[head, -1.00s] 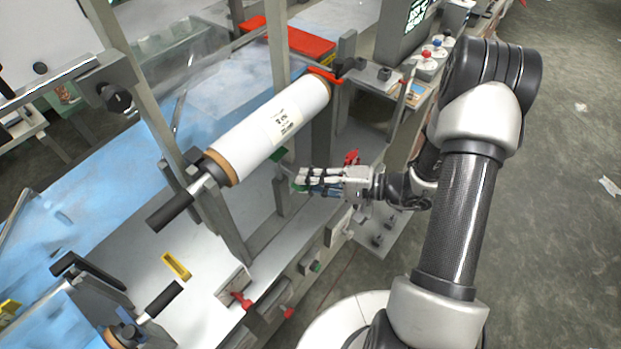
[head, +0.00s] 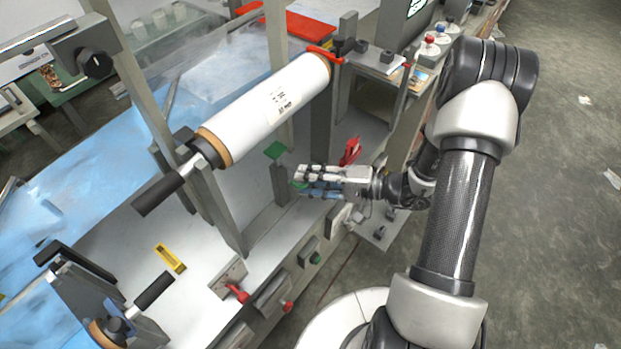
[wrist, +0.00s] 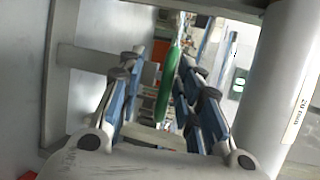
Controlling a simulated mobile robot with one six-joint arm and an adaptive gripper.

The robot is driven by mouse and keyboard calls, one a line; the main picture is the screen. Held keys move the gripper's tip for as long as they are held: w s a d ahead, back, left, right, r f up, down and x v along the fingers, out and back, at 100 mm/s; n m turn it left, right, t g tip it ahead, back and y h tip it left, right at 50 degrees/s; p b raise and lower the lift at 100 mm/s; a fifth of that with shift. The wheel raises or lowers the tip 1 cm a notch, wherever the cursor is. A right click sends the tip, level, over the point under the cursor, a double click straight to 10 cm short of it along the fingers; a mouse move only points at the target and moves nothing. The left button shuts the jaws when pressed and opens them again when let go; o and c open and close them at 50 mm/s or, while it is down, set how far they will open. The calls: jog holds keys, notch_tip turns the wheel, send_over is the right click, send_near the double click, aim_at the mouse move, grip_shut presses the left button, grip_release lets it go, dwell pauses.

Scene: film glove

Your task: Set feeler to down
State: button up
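A small flat green pad (head: 275,150) tops a short grey post (head: 280,183) on the machine, below the white film roll; I take it to be the feeler. My gripper (head: 299,181) is right of the post, its fingers pointing left towards it. A bit of green also shows at the fingertips; I cannot tell what it belongs to. In the wrist view a green strip (wrist: 168,85) shows edge-on between the blue-and-grey fingers. The fingers stand apart, and no grip on the green strip is visible. Whether anything touches it is unclear.
The white film roll (head: 270,105) hangs above and left of my gripper, between grey uprights. A red lever (head: 350,151) is just behind my gripper. A yellow level (head: 170,258) lies on the deck. Open floor is right.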

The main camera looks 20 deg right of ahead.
jog(key=shift+s+d+r, duration=0.1)
jog(key=shift+d, duration=0.15)
jog(key=v, duration=1.1)
jog(key=shift+s, duration=0.2)
jog(key=shift+d, duration=0.15)
